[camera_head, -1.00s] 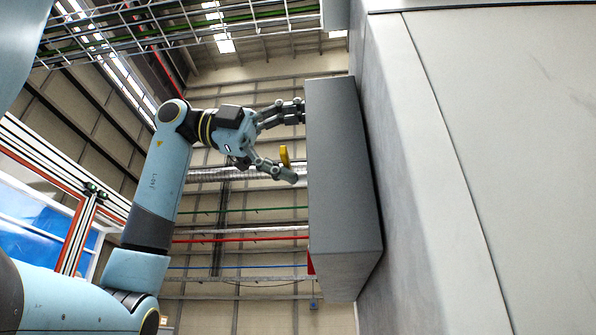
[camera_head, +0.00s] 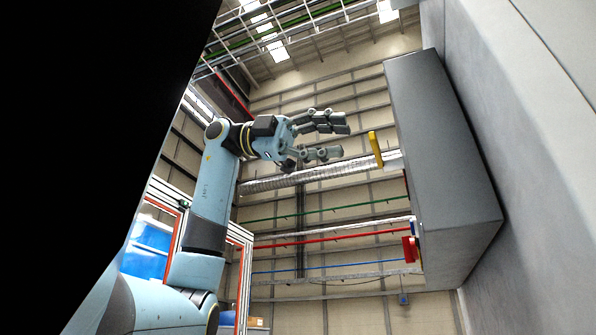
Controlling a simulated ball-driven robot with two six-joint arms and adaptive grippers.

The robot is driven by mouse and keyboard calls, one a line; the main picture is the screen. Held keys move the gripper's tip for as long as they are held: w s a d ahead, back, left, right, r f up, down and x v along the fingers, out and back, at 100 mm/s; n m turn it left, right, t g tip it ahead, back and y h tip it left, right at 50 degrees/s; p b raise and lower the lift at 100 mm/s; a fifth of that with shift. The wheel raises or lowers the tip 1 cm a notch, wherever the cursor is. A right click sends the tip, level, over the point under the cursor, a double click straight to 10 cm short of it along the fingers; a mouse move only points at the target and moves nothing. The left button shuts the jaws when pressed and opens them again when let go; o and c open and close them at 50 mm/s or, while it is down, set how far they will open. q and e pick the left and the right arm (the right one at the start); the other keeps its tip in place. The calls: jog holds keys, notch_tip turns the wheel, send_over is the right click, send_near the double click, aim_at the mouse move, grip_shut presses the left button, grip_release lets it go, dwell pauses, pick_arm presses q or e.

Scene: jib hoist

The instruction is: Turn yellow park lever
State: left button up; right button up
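The yellow park lever (camera_head: 375,149) stands out from the left side of a grey box (camera_head: 446,160) on the wall at the right. It is seen nearly upright, slightly tilted. My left gripper (camera_head: 338,138) is to the left of the lever, with its two fingers apart and pointing right toward it. A gap shows between the fingertips and the lever, and nothing is between the fingers. The lever's mount on the box is partly hidden. My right gripper is not in view.
A red part (camera_head: 410,249) sits on the box's left side below the lever. A large grey wall (camera_head: 530,130) stands at the right. A silver duct (camera_head: 290,178) and coloured pipes run behind. A large black area covers the left of the view.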

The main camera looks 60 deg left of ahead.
pick_arm(q)
jog(key=s+a, duration=0.1)
jog(key=a, duration=0.1)
jog(key=s+a, duration=0.2)
jog(key=shift+s+a, duration=0.1)
jog(key=shift+a, duration=0.25)
dwell(0.3)
jog(key=shift+f, duration=0.1)
dwell(0.5)
